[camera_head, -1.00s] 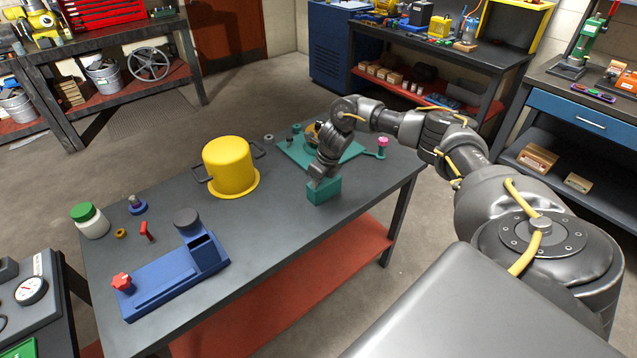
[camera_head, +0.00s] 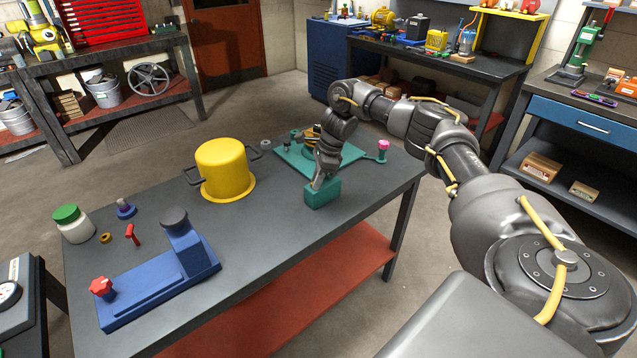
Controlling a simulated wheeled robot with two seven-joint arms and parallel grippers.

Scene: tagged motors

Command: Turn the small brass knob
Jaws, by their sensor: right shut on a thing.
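My right gripper (camera_head: 317,183) points down at the top of a small teal block (camera_head: 322,195) near the table's front edge. It is shut on the small brass knob at the block's top. The fingers hide the knob, so I cannot make out its shape or angle. The block stands upright on the dark table (camera_head: 250,225). My left gripper is out of view.
A yellow pot (camera_head: 222,170) stands left of the block, and a teal plate with fittings (camera_head: 350,153) lies behind it. A blue fixture with a red knob (camera_head: 160,285), a green-lidded jar (camera_head: 73,223) and small parts are at left. The table's middle is clear.

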